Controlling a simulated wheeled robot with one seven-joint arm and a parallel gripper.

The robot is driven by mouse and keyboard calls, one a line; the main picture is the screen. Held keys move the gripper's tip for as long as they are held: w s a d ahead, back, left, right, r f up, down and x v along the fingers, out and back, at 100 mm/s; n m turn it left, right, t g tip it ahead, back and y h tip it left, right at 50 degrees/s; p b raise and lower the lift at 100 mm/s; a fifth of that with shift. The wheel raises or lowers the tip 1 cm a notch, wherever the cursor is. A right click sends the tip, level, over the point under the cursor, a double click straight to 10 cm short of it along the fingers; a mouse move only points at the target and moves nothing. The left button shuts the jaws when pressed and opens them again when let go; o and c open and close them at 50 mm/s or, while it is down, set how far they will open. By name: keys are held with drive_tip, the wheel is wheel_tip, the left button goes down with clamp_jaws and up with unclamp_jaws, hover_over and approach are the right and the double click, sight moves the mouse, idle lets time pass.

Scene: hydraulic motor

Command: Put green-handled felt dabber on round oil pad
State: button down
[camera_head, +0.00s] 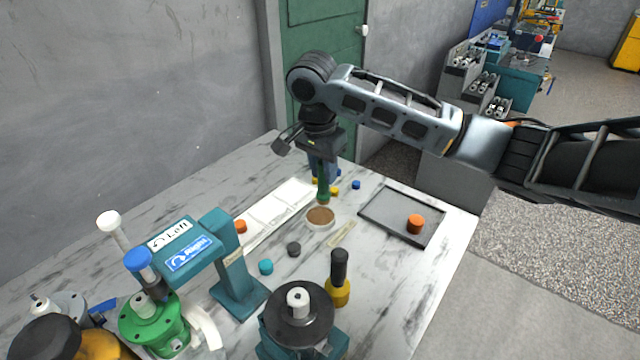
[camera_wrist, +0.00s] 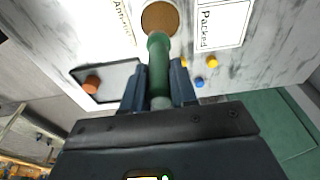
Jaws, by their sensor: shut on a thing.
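My gripper (camera_head: 321,160) points down over the far part of the marble table and is shut on the green-handled felt dabber (camera_head: 323,187). In the wrist view the dabber's green handle (camera_wrist: 158,65) stands between the blue fingers of my gripper (camera_wrist: 160,85). The round oil pad (camera_head: 320,216), a brown disc in a pale rim, lies just in front of the dabber. The wrist view shows the pad (camera_wrist: 160,18) just past the dabber's end. I cannot tell whether the dabber's lower end touches the pad's rim.
A dark tray (camera_head: 380,226) with an orange cap (camera_head: 415,224) lies to the right. A white marked strip (camera_head: 270,212) lies left of the pad. Small blue (camera_head: 356,184), teal (camera_head: 265,267) and dark (camera_head: 293,249) caps lie around. A teal stand (camera_head: 232,262) and a black-and-yellow tool (camera_head: 339,280) stand nearer.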

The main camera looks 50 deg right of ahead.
sight(320, 193)
drive_tip(key=shift+w+a+f, duration=0.2)
drive_tip(key=shift+w+f, duration=0.05)
drive_tip(key=shift+f, duration=1.95)
drive_tip(key=shift+f, duration=0.15)
drive_tip(key=c, duration=0.9)
unclamp_jaws()
drive_tip(key=r, duration=0.4)
drive_tip(key=a+r, duration=0.1)
drive_tip(key=r, duration=0.3)
drive_tip(key=a+r, duration=0.1)
drive_tip(key=r, duration=0.3)
drive_tip(key=shift+r+p, duration=0.1)
drive_tip(key=shift+p, duration=0.2)
